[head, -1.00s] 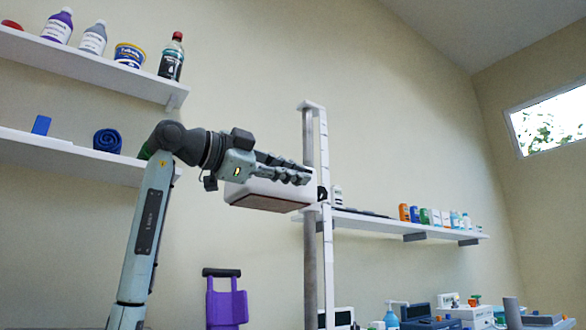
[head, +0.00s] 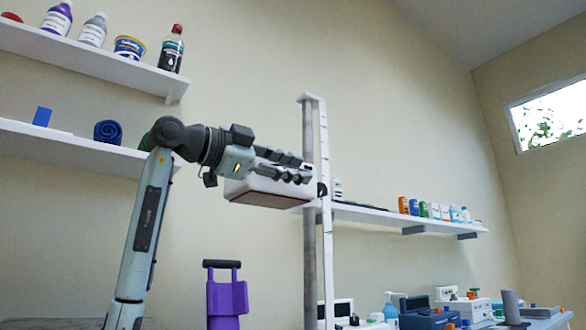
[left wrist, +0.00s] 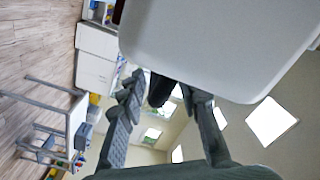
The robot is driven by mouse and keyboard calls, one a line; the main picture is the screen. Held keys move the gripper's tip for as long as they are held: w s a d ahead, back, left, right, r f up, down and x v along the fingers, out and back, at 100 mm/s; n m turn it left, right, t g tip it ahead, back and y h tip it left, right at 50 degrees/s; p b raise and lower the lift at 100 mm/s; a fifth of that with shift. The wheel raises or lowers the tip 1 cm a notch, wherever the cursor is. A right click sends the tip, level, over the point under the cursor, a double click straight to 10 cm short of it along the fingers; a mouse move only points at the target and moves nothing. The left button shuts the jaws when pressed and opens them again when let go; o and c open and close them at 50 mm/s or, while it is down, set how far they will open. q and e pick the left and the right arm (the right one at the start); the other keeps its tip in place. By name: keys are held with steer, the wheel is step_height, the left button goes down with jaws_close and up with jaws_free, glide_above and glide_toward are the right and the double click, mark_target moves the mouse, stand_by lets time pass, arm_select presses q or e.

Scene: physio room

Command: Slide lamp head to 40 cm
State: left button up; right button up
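The lamp head (head: 262,192) is a white box with a reddish-brown underside. It sits on the upper part of a grey upright post (head: 310,255) beside a white strip with tick marks (head: 324,150); the marks are too small to read. My left gripper (head: 306,169) is alongside the lamp head, its fingers apart and pointing toward the post. In the left wrist view the lamp head (left wrist: 215,45) fills the top, and a dark knob-like part (left wrist: 160,90) shows between the spread fingers (left wrist: 165,95). I cannot tell whether they touch it. My right gripper is out of view.
Wall shelves with bottles, a tub and a blue roll (head: 108,131) are at left. Another shelf (head: 390,219) with small bottles runs behind the post. A purple object (head: 227,298) stands below the lamp head. A counter with devices is at lower right.

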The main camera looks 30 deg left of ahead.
arm_select(q)
steer(key=v, duration=1.2)
stand_by(0.5)
